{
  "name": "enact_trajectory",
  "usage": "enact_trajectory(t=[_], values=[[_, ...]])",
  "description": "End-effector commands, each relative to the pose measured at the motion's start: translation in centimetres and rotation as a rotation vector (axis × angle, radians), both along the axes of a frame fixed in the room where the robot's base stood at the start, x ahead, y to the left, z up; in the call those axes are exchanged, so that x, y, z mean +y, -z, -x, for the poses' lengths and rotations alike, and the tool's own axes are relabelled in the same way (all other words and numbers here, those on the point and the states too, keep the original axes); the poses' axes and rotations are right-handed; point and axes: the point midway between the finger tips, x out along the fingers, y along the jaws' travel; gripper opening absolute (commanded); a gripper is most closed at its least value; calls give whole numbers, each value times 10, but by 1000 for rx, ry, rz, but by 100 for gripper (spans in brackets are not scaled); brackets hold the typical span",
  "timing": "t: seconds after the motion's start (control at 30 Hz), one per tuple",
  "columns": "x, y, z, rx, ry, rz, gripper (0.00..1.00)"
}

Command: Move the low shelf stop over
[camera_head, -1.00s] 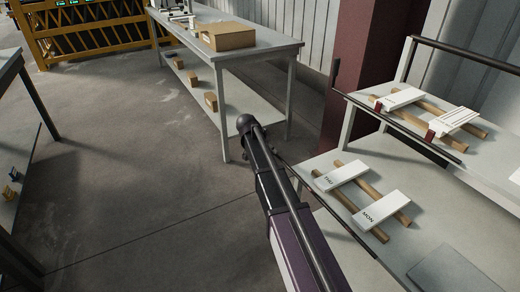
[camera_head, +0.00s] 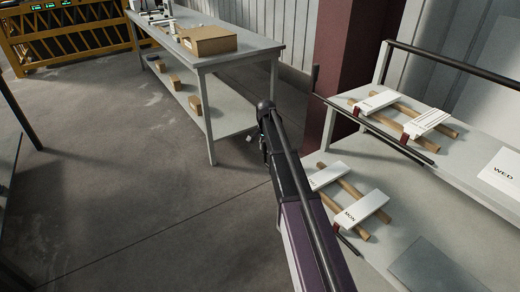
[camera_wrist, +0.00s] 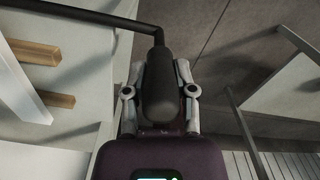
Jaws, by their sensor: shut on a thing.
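My gripper (camera_head: 265,122) is at the left end of the lower shelf, beside the shelf rather than over it. In the wrist view its two fingers (camera_wrist: 160,75) are shut on a dark rounded handle (camera_wrist: 160,95). A black bar, the low shelf stop (camera_wrist: 75,12), joins the handle and runs left beside the shelf. A MON board (camera_head: 362,206) and another white board (camera_head: 328,175) lie on wooden bars on that shelf.
The upper shelf has its own black bar (camera_head: 375,128) and white boards (camera_head: 428,122) on wooden bars. A WED board (camera_head: 503,168) lies to the right. A maroon column (camera_head: 345,60) stands behind. A grey table (camera_head: 262,45) with boxes stands back left; open floor lies left.

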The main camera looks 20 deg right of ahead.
Motion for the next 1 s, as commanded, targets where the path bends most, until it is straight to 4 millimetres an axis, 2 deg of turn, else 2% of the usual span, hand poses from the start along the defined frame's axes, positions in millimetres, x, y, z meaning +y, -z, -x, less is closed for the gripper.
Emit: enact_trajectory(t=[0.03,0.47,0.5,0.6,1.0], values=[[-7,1,7,17,4,4,0],[-8,1,8,21,4,-12,0],[-8,1,8,21,4,-12,41],[-7,1,8,21,4,-12,69],[-5,0,3,16,3,-16,69]])
